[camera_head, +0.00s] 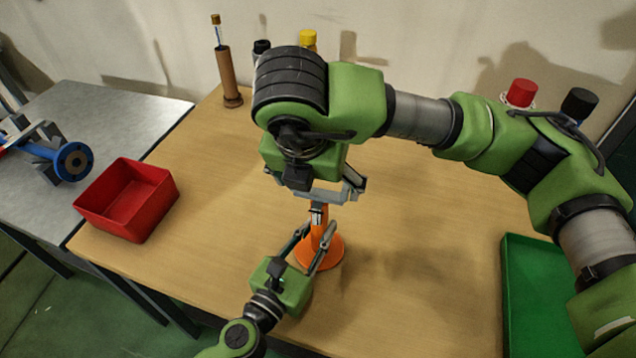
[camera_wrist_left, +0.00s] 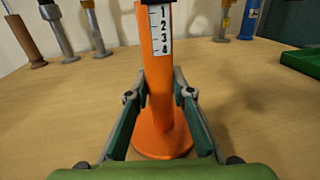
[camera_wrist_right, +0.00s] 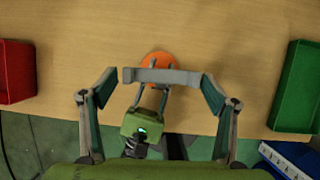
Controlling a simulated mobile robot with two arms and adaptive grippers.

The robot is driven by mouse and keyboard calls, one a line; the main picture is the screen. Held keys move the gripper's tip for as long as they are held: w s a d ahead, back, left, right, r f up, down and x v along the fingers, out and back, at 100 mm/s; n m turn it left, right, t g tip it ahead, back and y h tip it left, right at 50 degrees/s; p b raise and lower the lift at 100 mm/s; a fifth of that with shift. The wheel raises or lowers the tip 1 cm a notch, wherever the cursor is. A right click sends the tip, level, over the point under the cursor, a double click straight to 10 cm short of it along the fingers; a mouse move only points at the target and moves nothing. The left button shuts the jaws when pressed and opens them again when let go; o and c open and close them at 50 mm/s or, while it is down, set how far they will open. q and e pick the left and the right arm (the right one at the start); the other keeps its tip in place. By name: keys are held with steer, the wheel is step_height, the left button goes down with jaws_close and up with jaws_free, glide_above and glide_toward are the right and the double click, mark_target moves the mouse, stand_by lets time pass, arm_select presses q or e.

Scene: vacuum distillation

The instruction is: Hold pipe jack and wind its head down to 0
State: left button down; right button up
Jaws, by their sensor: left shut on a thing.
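The pipe jack (camera_head: 321,246) stands upright on the wooden table, with a round orange base and an orange column. In the left wrist view its column (camera_wrist_left: 157,85) carries a white scale (camera_wrist_left: 162,32) reading 1 to 4; the part above 1 is cut off. My left gripper (camera_wrist_left: 159,82) is shut around the column below the scale. The jack's grey head (camera_wrist_right: 160,76) is a wide bar on top. My right gripper (camera_wrist_right: 158,80) is above it, fingers spread wide, one near each end of the bar. I cannot tell whether they touch it.
A red bin (camera_head: 103,213) stands at the table's left edge and a green tray (camera_head: 513,300) at the right. Several stands or jacks, one brown (camera_head: 228,78), line the back. A grey side table (camera_head: 110,110) holds a blue flanged part (camera_head: 68,160).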

arm_select(q)
steer(key=shift+s+f, duration=0.1)
steer(key=shift+f, duration=0.05)
arm_select(e)
steer(key=shift+s+f, duration=0.1)
steer(key=shift+f, duration=0.05)
steer(key=v, duration=1.2)
arm_select(q)
steer(key=c, duration=1.7)
jaws_free()
steer(key=shift+r, duration=0.2)
steer(key=v, duration=1.2)
